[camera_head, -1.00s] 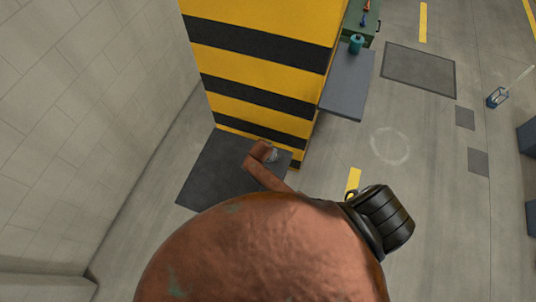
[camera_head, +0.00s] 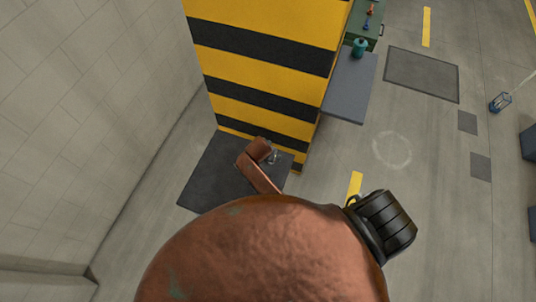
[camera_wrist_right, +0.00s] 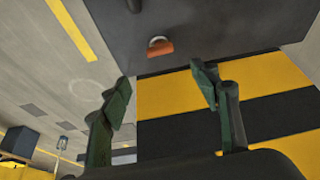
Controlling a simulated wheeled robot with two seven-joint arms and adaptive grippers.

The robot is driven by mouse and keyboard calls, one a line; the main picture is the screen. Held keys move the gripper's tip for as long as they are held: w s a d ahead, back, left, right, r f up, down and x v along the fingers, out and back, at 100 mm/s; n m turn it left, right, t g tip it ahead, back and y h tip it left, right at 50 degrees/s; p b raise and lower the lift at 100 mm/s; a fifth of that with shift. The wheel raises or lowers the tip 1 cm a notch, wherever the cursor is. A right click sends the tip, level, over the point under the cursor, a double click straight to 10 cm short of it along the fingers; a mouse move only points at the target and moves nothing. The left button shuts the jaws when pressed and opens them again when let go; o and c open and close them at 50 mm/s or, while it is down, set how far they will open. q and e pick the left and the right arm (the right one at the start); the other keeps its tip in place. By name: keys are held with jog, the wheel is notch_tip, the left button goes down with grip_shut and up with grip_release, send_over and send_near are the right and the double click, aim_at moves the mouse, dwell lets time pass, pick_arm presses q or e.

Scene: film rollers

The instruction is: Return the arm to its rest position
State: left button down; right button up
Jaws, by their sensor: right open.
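My right gripper (camera_wrist_right: 162,80) shows in the right wrist view as two green fingers, spread apart with nothing between their tips. An orange, half-round piece with a pale rim (camera_wrist_right: 160,47) lies beyond the fingertips on a dark surface (camera_wrist_right: 220,25). In the head view, a copper-coloured link (camera_head: 258,165) rises from behind my large copper body; I cannot tell exactly which part of me it is. No gripper fingers can be made out in the head view. My left gripper does not show.
A yellow-and-black striped block (camera_head: 265,65) stands by a dark floor mat (camera_head: 215,175). A grey shelf (camera_head: 348,85) at its side holds a teal canister (camera_head: 359,47), near a green case (camera_head: 366,30). A pale wall (camera_head: 80,120) is at left; the floor right is mostly open.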

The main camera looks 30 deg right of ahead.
jog(key=s+d+r+n+y, duration=0.1)
jog(key=s+d+r+n, duration=0.15)
jog(key=s, duration=0.55)
jog(key=s+d+r+n+y, duration=0.15)
jog(key=s+r+n, duration=0.25)
jog(key=s, duration=0.4)
jog(key=s+d+r+n, duration=0.3)
jog(key=s, duration=0.5)
notch_tip(320, 180, down, 36)
jog(key=s+a+f+b, duration=0.1)
jog(key=b, duration=0.7)
jog(key=s+f+g+b, duration=0.1)
jog(key=s+f+b, duration=0.3)
jog(key=s+f, duration=0.6)
jog(key=s+f+n+g+b, duration=0.1)
jog(key=s+f+b, duration=0.3)
jog(key=s+f, duration=0.6)
notch_tip(320, 180, down, 7)
jog(key=shift+s+r+y, duration=0.1)
jog(key=shift+s+y, duration=0.1)
jog(key=shift+y, duration=0.15)
